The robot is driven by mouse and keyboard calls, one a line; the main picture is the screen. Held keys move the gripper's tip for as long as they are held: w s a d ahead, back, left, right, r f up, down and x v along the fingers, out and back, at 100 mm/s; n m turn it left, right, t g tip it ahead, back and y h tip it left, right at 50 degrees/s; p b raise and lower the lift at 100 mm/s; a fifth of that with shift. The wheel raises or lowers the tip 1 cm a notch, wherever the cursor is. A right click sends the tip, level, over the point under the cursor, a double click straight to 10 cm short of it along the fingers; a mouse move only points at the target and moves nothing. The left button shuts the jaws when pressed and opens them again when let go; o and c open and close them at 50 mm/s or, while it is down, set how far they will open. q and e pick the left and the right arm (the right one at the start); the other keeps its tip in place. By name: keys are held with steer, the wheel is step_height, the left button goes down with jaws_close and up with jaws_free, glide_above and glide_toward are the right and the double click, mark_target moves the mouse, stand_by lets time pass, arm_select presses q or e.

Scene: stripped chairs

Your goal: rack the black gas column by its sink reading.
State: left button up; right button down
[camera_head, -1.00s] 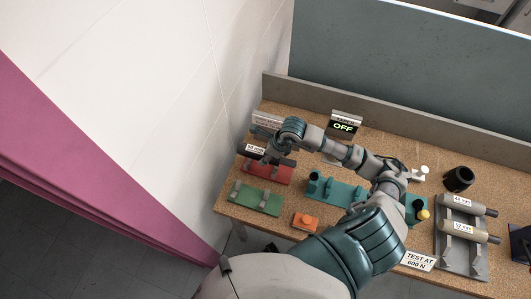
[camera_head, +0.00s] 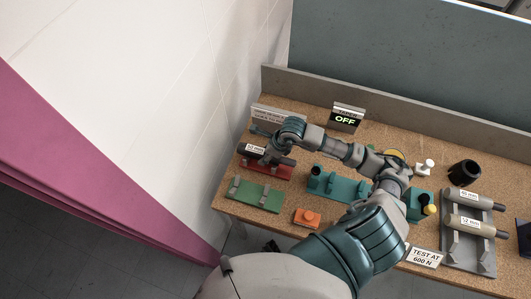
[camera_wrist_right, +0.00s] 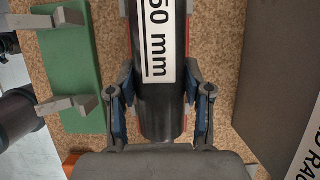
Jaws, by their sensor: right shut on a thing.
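The black gas column (camera_head: 284,160) lies over the red rack (camera_head: 268,172) at the left end of the bench. Its white label ends in "50 mm" in the right wrist view, where the column (camera_wrist_right: 160,115) runs between my fingers. My right gripper (camera_wrist_right: 160,100) is shut on it, one finger on each side. Red edges show beneath the column; I cannot tell whether it rests fully in the rack. The empty green rack (camera_head: 257,194) is in front. The teal test fixture (camera_head: 337,186) is partly behind my right arm. My left gripper is out of view.
A display reading OFF (camera_head: 345,119) stands at the back. An orange button box (camera_head: 306,217) is at the front edge. A grey rack (camera_head: 468,250) with two labelled columns and a black cup (camera_head: 464,172) are at right. A wall closes the left side.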

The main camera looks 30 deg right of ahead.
stand_by(0.4)
steer(key=shift+f+b, duration=0.45)
steer(key=shift+c, duration=2)
jaws_free()
steer(key=v, duration=1.2)
steer(key=shift+w, duration=0.1)
